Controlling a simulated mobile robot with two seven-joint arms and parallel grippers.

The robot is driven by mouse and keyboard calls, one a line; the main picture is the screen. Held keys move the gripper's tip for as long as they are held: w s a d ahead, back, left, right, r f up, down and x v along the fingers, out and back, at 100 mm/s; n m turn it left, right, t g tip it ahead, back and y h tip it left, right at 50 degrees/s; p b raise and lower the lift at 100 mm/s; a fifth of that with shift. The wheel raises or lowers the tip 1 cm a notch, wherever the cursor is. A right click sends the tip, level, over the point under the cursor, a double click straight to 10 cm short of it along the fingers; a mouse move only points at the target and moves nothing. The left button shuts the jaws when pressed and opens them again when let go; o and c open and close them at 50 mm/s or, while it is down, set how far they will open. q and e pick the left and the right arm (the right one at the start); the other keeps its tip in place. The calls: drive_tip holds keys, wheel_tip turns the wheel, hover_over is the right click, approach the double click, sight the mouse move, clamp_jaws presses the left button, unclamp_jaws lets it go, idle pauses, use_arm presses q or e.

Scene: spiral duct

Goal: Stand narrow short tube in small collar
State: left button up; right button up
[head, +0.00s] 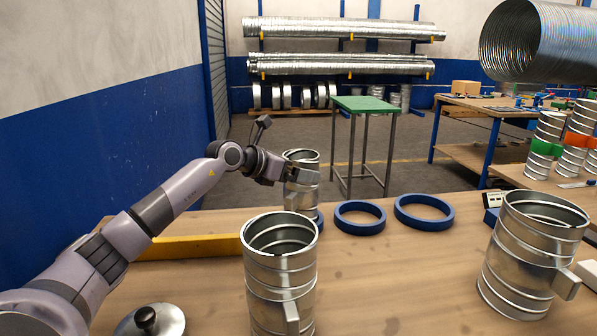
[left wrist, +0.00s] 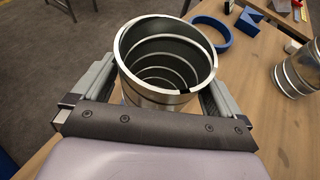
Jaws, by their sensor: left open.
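A narrow, short metal tube (head: 302,178) stands upright at the left gripper, and its open top fills the middle of the left wrist view (left wrist: 165,95). A bit of a blue collar (head: 319,221), seemingly the small one, shows at its foot. The near tube hides most of that foot, so I cannot tell for sure whether the tube is seated inside the collar. My left gripper (head: 268,153) is open, with one finger on each side of the tube; contact is unclear. My right gripper is not in view.
Two larger blue collars (head: 360,217) (head: 423,212) lie empty to the right. Another metal tube with a tab (head: 280,275) stands in front, and a wider one (head: 530,255) at right. A knobbed lid (head: 149,322) and a yellow bar (head: 190,247) lie at left. The middle front table is clear.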

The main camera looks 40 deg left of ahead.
use_arm(q)
drive_tip(key=b+v, duration=0.2)
drive_tip(key=v, duration=0.4)
drive_tip(key=shift+b, duration=0.3)
drive_tip(key=shift+s+r, duration=0.1)
